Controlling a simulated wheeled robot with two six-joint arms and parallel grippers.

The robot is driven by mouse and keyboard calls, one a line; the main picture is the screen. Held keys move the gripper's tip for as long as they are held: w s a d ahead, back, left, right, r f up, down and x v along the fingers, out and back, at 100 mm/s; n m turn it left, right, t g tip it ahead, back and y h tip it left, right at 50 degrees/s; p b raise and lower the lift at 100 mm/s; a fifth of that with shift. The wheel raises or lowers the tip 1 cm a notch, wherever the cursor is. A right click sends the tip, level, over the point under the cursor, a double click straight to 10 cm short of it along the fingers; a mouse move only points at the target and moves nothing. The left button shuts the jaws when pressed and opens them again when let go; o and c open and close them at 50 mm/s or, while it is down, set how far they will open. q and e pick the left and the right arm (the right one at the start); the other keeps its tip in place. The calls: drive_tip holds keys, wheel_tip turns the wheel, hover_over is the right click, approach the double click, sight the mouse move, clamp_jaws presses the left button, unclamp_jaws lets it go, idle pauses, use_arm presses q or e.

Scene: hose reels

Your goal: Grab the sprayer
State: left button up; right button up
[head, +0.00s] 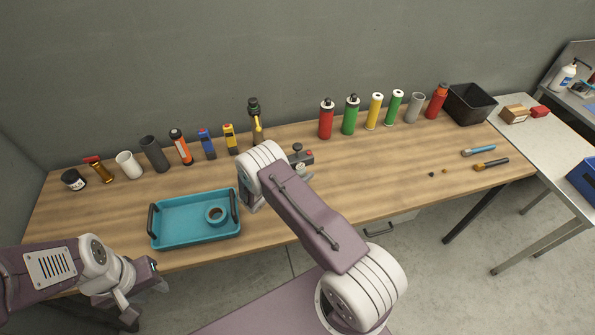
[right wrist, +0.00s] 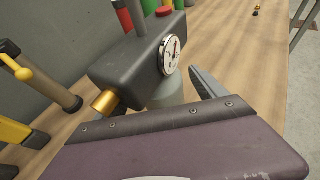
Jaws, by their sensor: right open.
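I cannot tell for sure which item is the sprayer. A dark block with a round gauge (right wrist: 170,56), a brass fitting and a red knob fills the top of the right wrist view. The same gauge block (head: 301,156) stands on the wooden bench in the head view, partly hidden by my right arm. My right gripper (right wrist: 190,88) is open close to the block; one grey finger shows beside it, and contact is unclear. A dark nozzle-like piece with a yellow lever (head: 256,120) stands behind. My left gripper (head: 139,291) is off the bench's front left; its opening is unclear.
Several bottles and cylinders line the bench's back. A black bin (head: 470,103) stands at the right end. A white pump bottle (head: 563,78) is far right. The bench's right middle is mostly clear.

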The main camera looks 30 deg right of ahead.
clamp_jaws()
drive_tip(key=shift+r, duration=0.1)
